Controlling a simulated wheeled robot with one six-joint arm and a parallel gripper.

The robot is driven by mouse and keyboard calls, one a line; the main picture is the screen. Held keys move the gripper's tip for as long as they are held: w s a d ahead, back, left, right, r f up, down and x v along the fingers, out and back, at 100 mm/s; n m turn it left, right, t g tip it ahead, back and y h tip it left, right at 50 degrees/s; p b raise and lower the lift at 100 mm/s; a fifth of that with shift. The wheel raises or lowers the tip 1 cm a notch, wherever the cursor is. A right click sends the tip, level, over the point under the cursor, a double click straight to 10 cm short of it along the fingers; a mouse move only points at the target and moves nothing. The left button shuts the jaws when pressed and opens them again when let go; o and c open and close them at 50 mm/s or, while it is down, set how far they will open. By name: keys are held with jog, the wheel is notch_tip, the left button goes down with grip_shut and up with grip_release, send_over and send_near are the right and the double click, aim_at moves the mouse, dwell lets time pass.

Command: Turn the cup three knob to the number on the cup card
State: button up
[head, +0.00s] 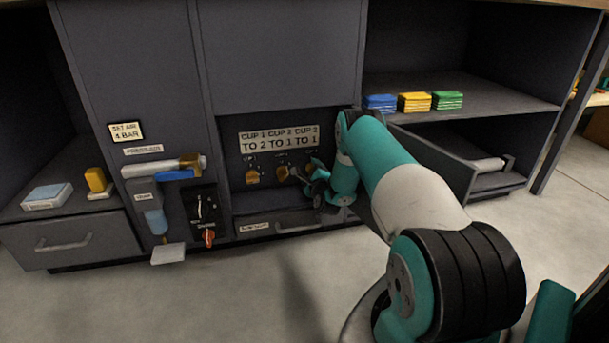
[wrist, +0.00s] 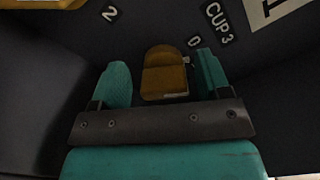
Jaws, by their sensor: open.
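The cup card (head: 279,139) above the knobs reads CUP 1 TO 2, CUP 3 TO 1, CUP 2 TO 1. In the wrist view this knob (wrist: 165,75) stands between the two teal fingers, beside the CUP 3 label (wrist: 217,24). A 0 and a 2 are readable around it; which number it points at is unclear. My gripper (wrist: 164,78) is open, with gaps on both sides of the knob. In the head view my gripper (head: 304,178) is at the knob's right.
The left orange knob (head: 252,177) is close by; the right one (head: 313,169) is partly hidden by my gripper. A drawer (head: 285,226) lies below. Left are a lever panel (head: 205,213) and a blue-handled valve (head: 176,174). An open drawer (head: 440,160) juts out right.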

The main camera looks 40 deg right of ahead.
jog(key=shift+d, duration=0.2)
jog(key=shift+s, duration=0.1)
jog(key=shift+c, duration=0.9)
jog(key=c, duration=0.7)
jog(key=shift+r+m+p, duration=0.1)
jog(key=shift+m+p, duration=0.25)
jog(key=shift+m, duration=0.15)
jog(key=shift+c, duration=0.2)
jog(key=shift+m, duration=1.1)
jog(key=o, duration=0.9)
